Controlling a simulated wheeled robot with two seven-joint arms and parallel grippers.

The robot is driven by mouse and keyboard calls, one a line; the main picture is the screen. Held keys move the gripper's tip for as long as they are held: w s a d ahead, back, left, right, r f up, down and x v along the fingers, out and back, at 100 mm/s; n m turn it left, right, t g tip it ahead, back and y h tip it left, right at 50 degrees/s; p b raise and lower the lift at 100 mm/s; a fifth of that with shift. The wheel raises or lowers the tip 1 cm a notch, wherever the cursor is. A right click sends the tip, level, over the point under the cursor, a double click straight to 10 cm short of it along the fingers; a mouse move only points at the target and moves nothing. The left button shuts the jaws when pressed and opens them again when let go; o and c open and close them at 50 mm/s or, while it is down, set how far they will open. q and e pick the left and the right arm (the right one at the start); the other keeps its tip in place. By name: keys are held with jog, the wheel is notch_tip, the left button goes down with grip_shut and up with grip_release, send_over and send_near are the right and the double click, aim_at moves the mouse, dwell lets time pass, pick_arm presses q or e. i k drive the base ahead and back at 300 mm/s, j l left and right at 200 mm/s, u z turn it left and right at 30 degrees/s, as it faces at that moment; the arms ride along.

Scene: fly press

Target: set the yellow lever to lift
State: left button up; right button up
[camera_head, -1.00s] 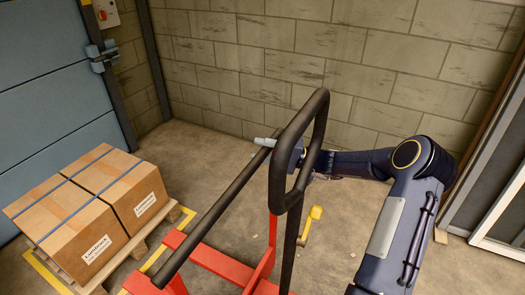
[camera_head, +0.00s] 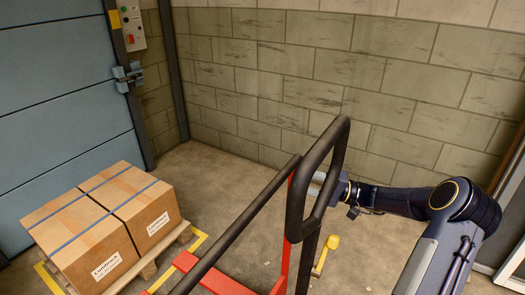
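The yellow lever (camera_head: 332,243) has a rounded knob on a thin stem. It stands low beside the red upright of a truck-like machine, right of its black handle loop (camera_head: 340,135). My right gripper (camera_head: 318,178) is behind the loop, its pale tip showing through the opening, well above the lever in the picture. The loop's bars hide part of the gripper, so I cannot tell whether it is open or touching the handle. My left gripper is out of view.
The machine's red frame (camera_head: 212,281) and long black bar (camera_head: 240,222) cross the lower middle. Strapped cardboard boxes (camera_head: 105,225) sit on a pallet (camera_head: 150,270) at left. A block wall (camera_head: 330,60) stands behind. Bare floor surrounds the lever.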

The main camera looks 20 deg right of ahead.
aim_at(332, 242)
jog(key=k+l, duration=0.15)
jog(key=l, duration=0.15)
jog(key=k+l, duration=0.1)
jog(key=l, duration=0.25)
jog(key=k+l, duration=0.15)
jog(key=l, duration=0.15)
jog(key=k+l, duration=0.1)
jog(key=l, duration=0.25)
